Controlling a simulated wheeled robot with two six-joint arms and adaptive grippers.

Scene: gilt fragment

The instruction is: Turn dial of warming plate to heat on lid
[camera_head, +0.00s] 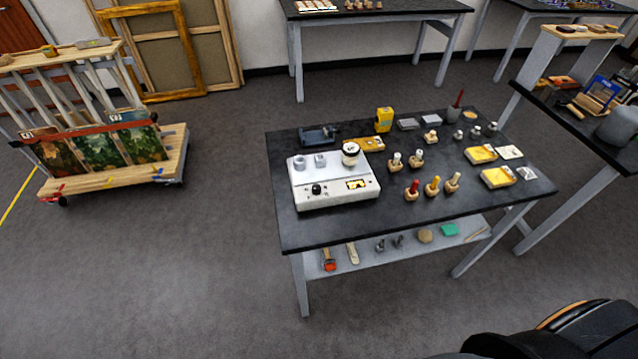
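The warming plate (335,198) is a white box at the left front of the black worktable. Its small black dial (316,188) is on the sloped front, left of a yellow-marked panel (357,184). A jar with a pale lid (350,149) stands at its back right corner. Two small grey pieces (320,160) sit on its back left. The dial's pointer and setting are too small to read. Neither of my grippers is in view, and nothing touches the dial.
The worktable (420,222) also holds several wooden-handled tools, yellow trays (497,177) and a yellow box (383,119). A painting cart (120,165) stands left. A black rounded object (590,325) fills the bottom right corner. Floor is clear left of and before the table.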

